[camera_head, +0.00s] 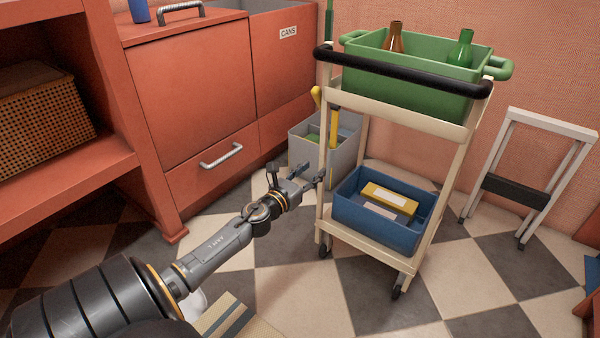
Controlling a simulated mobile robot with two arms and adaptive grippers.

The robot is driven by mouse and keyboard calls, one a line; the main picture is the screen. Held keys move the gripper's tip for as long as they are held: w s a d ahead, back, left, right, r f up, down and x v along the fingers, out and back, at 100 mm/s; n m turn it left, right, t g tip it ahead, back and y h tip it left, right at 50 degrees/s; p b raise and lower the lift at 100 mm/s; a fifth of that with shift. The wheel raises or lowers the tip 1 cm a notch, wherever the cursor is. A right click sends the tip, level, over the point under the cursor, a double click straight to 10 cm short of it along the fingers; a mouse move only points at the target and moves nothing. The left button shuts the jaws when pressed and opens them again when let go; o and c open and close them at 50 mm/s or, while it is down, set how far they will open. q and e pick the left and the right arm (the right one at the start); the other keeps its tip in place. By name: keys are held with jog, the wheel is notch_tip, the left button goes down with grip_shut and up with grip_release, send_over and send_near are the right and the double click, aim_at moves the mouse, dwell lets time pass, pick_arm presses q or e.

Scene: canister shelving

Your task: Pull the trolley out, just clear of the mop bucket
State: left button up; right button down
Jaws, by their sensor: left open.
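The cream trolley (400,112) stands right of centre on castors, with a black push handle (400,72) along its near top edge. A grey bucket (302,155), apparently the mop bucket, stands on the floor behind and left of the trolley, partly hidden by its left post. A yellow handle rises from it. My left gripper (313,175) is open beside the trolley's near left post, well below the push handle. Whether a finger touches the post I cannot tell. My right gripper is not in view.
A green tub (405,70) with two bottles sits on the trolley's top, and a blue bin (375,222) with a yellow box on its lower shelf. Red cabinets (190,90) line the left. A folded step stool (540,123) leans at the right. The checkered floor in front is mostly clear.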

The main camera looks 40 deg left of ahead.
pick_arm(q)
jog(key=shift+s+d, duration=0.2)
jog(key=shift+s, duration=1.15)
jog(key=shift+s+d, duration=0.15)
jog(key=shift+s, duration=1.2)
jog(key=shift+d, duration=0.1)
